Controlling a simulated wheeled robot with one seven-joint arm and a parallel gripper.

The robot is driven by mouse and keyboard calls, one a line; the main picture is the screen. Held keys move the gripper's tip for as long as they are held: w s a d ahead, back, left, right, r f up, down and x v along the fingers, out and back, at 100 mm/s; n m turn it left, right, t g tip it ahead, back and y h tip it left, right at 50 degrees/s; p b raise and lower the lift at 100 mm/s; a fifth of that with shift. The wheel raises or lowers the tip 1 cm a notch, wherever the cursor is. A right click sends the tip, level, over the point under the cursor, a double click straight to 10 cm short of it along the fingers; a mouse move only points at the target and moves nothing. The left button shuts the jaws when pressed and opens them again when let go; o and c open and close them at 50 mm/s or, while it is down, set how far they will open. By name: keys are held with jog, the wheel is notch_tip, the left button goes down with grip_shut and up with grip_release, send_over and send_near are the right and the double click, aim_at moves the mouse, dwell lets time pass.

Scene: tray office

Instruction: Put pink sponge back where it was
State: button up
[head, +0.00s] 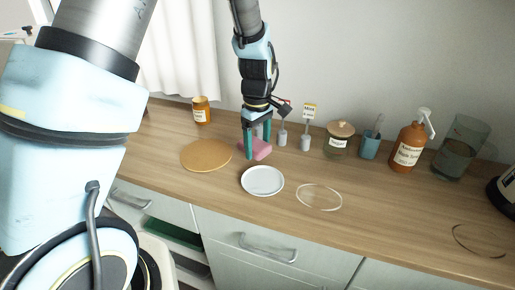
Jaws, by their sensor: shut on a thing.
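The pink sponge (261,150) is near the back of the wooden counter, between the round orange-brown mat and the white plate. My gripper (256,151) reaches down from above with its teal fingers around the sponge and is shut on it. The fingers hide part of the sponge. I cannot tell whether the sponge touches the counter or is just above it.
The round mat (206,155), white plate (262,181) and a clear round disc or dish (319,197) lie around it. Behind stand an amber jar (201,111), lidded jar (340,140), blue cup (370,145), soap bottle (408,147) and glass container (461,148). The counter's front middle is clear.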

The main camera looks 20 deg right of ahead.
jog(key=shift+f, duration=1.1)
jog(key=shift+f, duration=0.1)
jog(key=shift+f, duration=0.2)
jog(key=o, duration=1.3)
jog(key=shift+o, duration=0.2)
jog(key=shift+r, duration=0.15)
